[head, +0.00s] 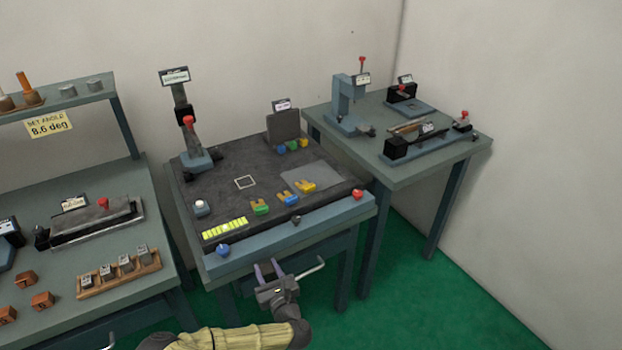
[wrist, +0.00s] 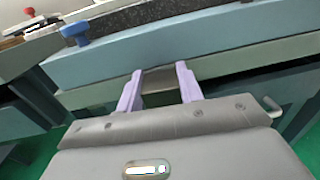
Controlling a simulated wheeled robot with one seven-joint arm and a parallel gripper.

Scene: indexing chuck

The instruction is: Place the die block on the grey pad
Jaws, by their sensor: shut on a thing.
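My gripper (head: 267,270) is in front of the middle bench, below the level of its top. In the wrist view its two purple fingers (wrist: 158,82) stand apart, closed on a small grey-brown piece (wrist: 158,76), which I take to be the die block. Its shape is hard to make out, and it does not show clearly in the head view. A flat grey pad (head: 322,173) lies on the dark plate of the middle bench, on its right side. My gripper is apart from the pad, in front of it and lower.
Benches stand left and right.

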